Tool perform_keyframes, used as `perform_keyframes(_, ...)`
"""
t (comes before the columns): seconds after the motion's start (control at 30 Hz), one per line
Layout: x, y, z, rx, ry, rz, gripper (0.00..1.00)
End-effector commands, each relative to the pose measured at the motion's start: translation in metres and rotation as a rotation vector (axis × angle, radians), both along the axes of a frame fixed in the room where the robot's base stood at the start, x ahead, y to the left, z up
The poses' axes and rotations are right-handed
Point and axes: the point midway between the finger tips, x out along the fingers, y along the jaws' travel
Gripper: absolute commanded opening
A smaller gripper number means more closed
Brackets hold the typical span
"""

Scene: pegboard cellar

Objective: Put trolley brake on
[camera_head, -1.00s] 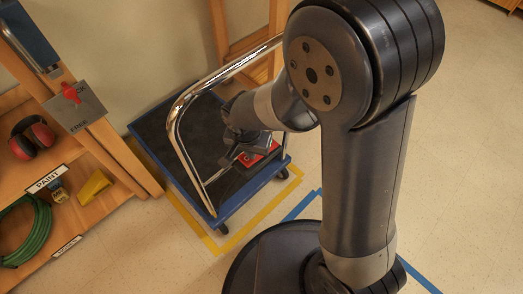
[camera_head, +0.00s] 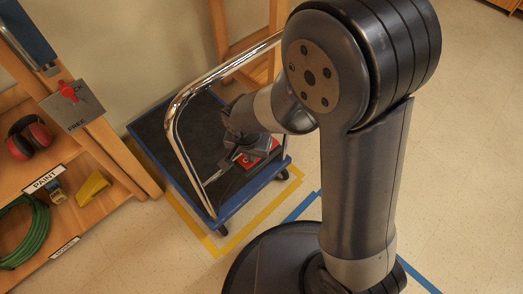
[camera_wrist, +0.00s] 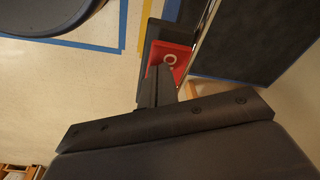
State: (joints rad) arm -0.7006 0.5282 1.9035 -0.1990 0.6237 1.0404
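The trolley (camera_head: 152,128) has a dark deck with a blue edge and a chrome push handle (camera_head: 171,121). A red pedal (camera_head: 248,161) with a white ring mark sits on a dark mount at the trolley's near end. It also shows in the wrist view (camera_wrist: 177,57). My gripper (camera_wrist: 160,72) is over the pedal. Its fingers are together, with nothing seen between them, and their tips overlap the pedal in the wrist view. Whether they touch it I cannot tell. In the head view my wrist hides part of the deck and the gripper is small and dark.
A wooden shelf at left holds red earmuffs (camera_head: 31,137), a yellow wedge (camera_head: 93,187) and a green hose (camera_head: 25,228). A metal plate with a red lever (camera_head: 69,91) is fixed to its post. Yellow tape (camera_head: 240,228) borders the trolley. The floor at right is clear.

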Motion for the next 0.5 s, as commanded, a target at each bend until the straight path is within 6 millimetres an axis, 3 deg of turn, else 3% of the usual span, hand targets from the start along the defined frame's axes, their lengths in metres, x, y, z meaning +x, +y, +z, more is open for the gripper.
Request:
perform_keyframes(0.27, 0.0, 0.0, -0.001, 0.0, 0.0, 0.0, 0.0)
perform_keyframes(0.5, 0.0, 0.0, 0.017, 0.0, -0.001, 0.0, 0.0)
